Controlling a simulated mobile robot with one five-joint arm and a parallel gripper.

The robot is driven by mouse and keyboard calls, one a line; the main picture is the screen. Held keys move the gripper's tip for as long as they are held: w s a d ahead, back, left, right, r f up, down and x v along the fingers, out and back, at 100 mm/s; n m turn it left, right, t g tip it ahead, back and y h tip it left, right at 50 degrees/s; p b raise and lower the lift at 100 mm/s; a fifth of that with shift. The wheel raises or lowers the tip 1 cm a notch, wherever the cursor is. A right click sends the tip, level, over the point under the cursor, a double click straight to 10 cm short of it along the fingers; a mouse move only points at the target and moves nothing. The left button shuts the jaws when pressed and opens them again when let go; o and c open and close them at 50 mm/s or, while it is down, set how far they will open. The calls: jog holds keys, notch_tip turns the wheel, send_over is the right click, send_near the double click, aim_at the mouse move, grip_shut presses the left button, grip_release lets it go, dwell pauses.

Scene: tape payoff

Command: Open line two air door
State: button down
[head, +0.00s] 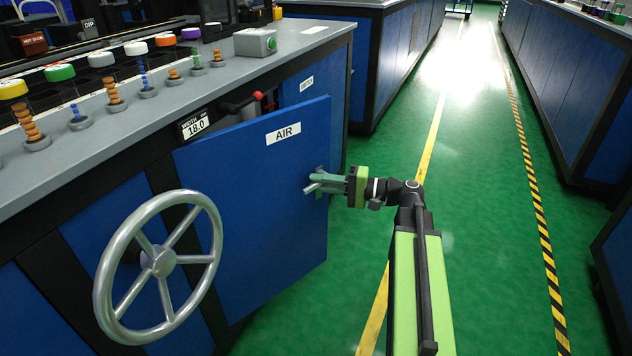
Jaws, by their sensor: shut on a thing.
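The blue air door (250,215), with a white "AIR" label (284,133), stands swung out from the machine's front, its right edge toward the aisle. My gripper (318,185) is at that right edge, shut on the door's handle (320,172). The handle is mostly hidden by the fingers. Part of a red-tipped lever (245,101) shows above the door's top edge, inside the opening.
A grey handwheel (162,263) stands out from the front, left of the door. A counter (100,140) with spools runs above. A "WIDTH 18.0" display (195,125) sits beside the door. Green floor (480,230) to the right is clear up to the opposite machines.

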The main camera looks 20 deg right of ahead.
jog(key=shift+s, duration=0.5)
jog(key=c, duration=1.4)
grip_release()
jog(key=shift+d, duration=0.1)
jog(key=shift+s+d, duration=0.1)
jog(key=shift+d, duration=0.1)
jog(key=v, duration=1.7)
jog(key=shift+s+r, duration=0.1)
